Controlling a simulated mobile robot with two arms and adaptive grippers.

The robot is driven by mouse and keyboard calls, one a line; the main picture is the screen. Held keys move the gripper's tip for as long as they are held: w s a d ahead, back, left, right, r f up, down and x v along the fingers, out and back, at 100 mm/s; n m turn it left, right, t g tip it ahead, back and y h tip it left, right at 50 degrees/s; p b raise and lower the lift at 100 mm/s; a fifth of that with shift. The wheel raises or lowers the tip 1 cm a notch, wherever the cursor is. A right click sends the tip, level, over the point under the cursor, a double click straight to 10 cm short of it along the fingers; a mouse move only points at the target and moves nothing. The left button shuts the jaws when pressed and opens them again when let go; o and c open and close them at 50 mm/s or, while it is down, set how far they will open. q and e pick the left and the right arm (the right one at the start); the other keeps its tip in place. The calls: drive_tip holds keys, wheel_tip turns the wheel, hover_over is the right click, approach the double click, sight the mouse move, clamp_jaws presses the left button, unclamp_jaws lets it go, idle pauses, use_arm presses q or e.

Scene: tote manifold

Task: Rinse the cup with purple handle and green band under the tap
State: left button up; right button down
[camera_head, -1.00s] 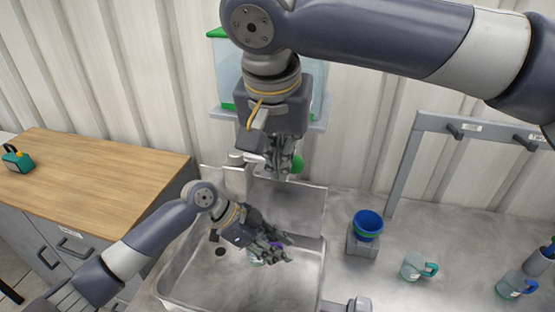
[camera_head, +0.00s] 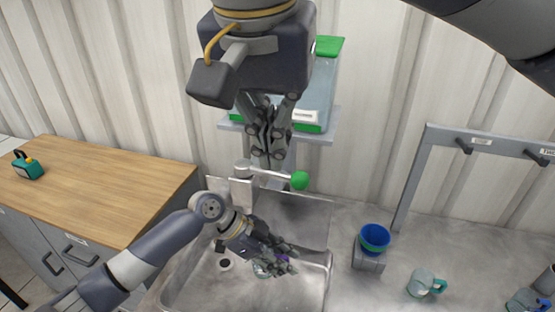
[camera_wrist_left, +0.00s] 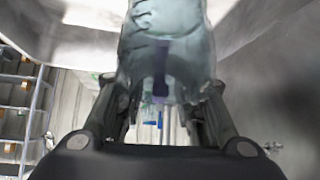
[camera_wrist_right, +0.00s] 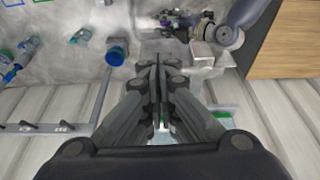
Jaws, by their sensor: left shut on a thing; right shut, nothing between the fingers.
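My left gripper (camera_head: 284,262) is shut on a clear greenish cup (camera_head: 262,270) with a purple handle (camera_head: 283,258), low inside the metal sink (camera_head: 318,292). The gripper covers much of this cup. In the left wrist view the cup (camera_wrist_left: 165,40) fills the space above the fingers, with the purple part (camera_wrist_left: 161,72) between them; I cannot make out its green band. The tap (camera_head: 268,174) stands at the sink's back edge, with a green ball at its right end; no water shows.
A blue cup (camera_head: 375,237) sits on a grey block right of the sink. A teal-handled mug (camera_head: 421,283) and a blue-handled mug (camera_head: 525,301) stand farther right, near a grey rack (camera_head: 412,175). A green-lidded tank (camera_head: 318,95) is on the wall shelf. A wooden counter (camera_head: 110,190) lies left.

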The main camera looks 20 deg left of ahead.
sight(281, 177)
use_arm(q)
drive_tip(key=shift+s, duration=0.1)
use_arm(e)
drive_tip(key=shift+m, duration=0.6)
drive_tip(key=x, duration=0.3)
drive_tip(key=w+x, duration=0.1)
drive_tip(key=x, duration=0.3)
drive_tip(key=w+x, duration=0.1)
drive_tip(key=x, duration=0.2)
drive_tip(key=shift+w+a, duration=0.15)
drive_tip(key=shift+w, duration=0.1)
drive_tip(key=shift+r, duration=0.1)
